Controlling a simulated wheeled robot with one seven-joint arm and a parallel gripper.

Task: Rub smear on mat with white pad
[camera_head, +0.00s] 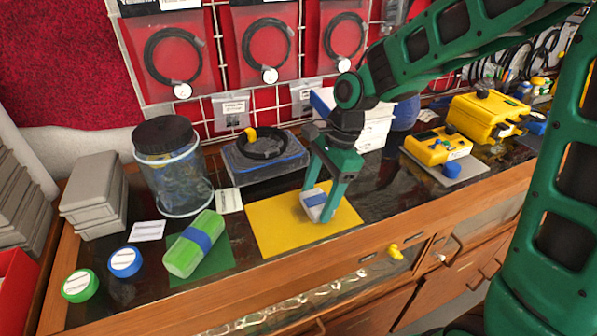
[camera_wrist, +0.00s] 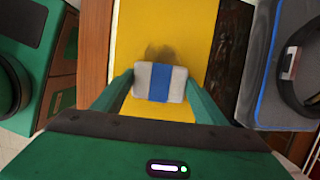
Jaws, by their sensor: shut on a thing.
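A white pad with a blue band (camera_head: 314,203) is held between the two fingers of my gripper (camera_head: 328,208), low over the yellow mat (camera_head: 270,226). In the wrist view the pad (camera_wrist: 145,82) sits between the fingertips of my gripper (camera_wrist: 160,88), which is shut on it. A dark smear (camera_wrist: 162,52) shows on the yellow mat (camera_wrist: 205,25) just beyond the pad's far edge, partly hidden by it. In the head view the smear is hidden. I cannot tell whether the pad touches the mat.
A green pad with a blue band (camera_head: 195,244) lies on a green mat (camera_head: 214,266) to the left. A clear jar (camera_head: 173,180) and a clear case with a black coil (camera_head: 262,160) stand behind. A yellow device (camera_head: 437,147) is at right. The bench's front edge is close.

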